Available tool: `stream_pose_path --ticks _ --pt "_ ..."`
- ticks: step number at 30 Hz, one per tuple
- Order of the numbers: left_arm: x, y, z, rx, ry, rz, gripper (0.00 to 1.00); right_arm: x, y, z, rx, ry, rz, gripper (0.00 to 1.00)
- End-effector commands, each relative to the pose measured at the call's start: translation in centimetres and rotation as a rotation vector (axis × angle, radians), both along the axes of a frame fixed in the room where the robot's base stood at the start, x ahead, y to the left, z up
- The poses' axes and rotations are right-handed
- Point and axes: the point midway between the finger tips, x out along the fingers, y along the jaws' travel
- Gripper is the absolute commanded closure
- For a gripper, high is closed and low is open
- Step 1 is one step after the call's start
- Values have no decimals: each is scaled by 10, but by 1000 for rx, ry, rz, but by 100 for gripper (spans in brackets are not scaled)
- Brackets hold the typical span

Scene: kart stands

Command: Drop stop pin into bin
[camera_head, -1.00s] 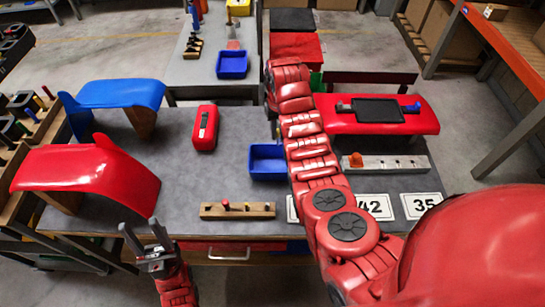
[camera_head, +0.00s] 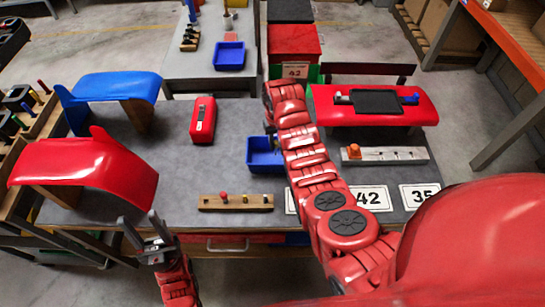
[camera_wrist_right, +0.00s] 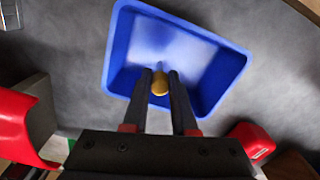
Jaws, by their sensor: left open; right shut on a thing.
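A yellow stop pin (camera_wrist_right: 160,84) shows between the fingertips of my right gripper (camera_wrist_right: 160,77) in the right wrist view. The right gripper is shut on it and holds it over the blue bin (camera_wrist_right: 122,45). The bin looks empty apart from the pin and fingers in front of it. In the head view the bin (camera_head: 255,160) sits on the grey table, and my right arm hides part of its right side. My left gripper (camera_head: 142,227) is open and empty at the table's front edge, clear of the bin.
A wooden block (camera_head: 236,203) with small pegs lies in front of the bin. A red case (camera_head: 202,121) stands to its left. Red and blue curved panels (camera_head: 85,165) stand at the left, and a red stand (camera_head: 330,112) is at the right. A second blue bin (camera_head: 229,55) is on the far table.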

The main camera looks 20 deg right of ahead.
Motion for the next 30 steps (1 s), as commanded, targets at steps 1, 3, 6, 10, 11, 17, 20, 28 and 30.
stream_pose_path --ticks 1,3,6,10,11,17,20,28,30 --pt "0 0 0 0 0 0 50 0 0 1 0 0 0 100" --pt "0 0 1 0 0 0 50 0 0 1 0 0 0 100" --pt "0 0 0 0 0 0 50 0 0 1 0 0 0 64" --pt "0 0 1 0 0 0 50 0 0 1 0 1 0 40" --pt "0 0 0 0 0 0 50 0 0 1 0 1 0 39" --pt "0 0 0 0 0 0 50 0 0 1 0 1 0 39" --pt "0 0 0 0 0 0 50 0 0 1 0 1 0 39" --pt "0 0 -15 0 0 0 50 1 0 28 0 -4 0 39" --pt "0 0 -18 0 0 0 50 3 0 49 0 -8 1 39"
